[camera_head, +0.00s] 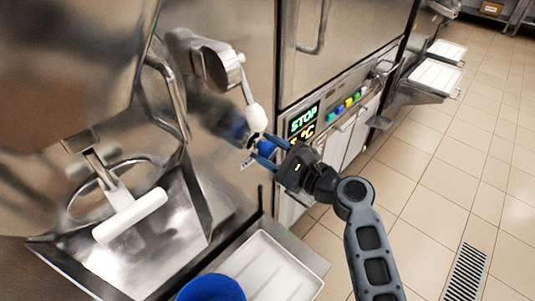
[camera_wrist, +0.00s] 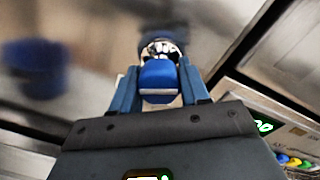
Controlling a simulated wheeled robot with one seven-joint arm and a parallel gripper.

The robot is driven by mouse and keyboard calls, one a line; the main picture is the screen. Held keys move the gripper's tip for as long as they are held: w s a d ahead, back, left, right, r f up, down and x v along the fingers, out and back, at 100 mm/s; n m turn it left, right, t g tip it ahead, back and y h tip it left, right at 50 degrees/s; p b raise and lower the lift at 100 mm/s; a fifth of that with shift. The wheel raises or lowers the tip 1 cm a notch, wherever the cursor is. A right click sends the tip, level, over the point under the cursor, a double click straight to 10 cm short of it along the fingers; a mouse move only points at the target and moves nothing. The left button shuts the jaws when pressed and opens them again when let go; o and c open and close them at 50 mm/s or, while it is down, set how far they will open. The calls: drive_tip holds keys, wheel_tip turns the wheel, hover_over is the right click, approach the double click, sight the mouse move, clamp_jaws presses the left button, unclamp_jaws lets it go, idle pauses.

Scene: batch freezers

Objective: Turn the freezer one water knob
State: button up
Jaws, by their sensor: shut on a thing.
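The freezer one water knob is a blue knob (camera_wrist: 158,76) on a metal stem in the wrist view. It also shows in the head view (camera_head: 266,147), partly hidden by my gripper. My gripper (camera_head: 263,150) reaches it from the right, in front of the steel freezer face. In the wrist view the two blue fingers of my gripper (camera_wrist: 158,92) lie on either side of the knob and are shut on it.
A white-tipped lever (camera_head: 256,117) hangs just above the knob. A display reading STOP (camera_head: 303,121) and coloured buttons (camera_head: 347,103) are to the right. A white tray (camera_head: 268,268) and blue bucket (camera_head: 210,288) stand below.

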drive_tip(key=n+b, duration=0.2)
drive_tip(key=n, duration=0.2)
drive_tip(key=shift+f+b, duration=0.15)
drive_tip(key=shift+b, duration=0.15)
drive_tip(key=shift+n+b, duration=0.8)
drive_tip(key=shift+n, duration=0.6)
drive_tip(key=o, duration=1)
drive_tip(key=shift+r, duration=0.2)
drive_tip(key=shift+o, duration=0.2)
drive_tip(key=v, duration=0.7)
drive_tip(key=shift+s+d, duration=0.25)
drive_tip(key=shift+s, duration=0.05)
drive_tip(key=shift+r, duration=0.15)
drive_tip(key=shift+h, duration=0.3)
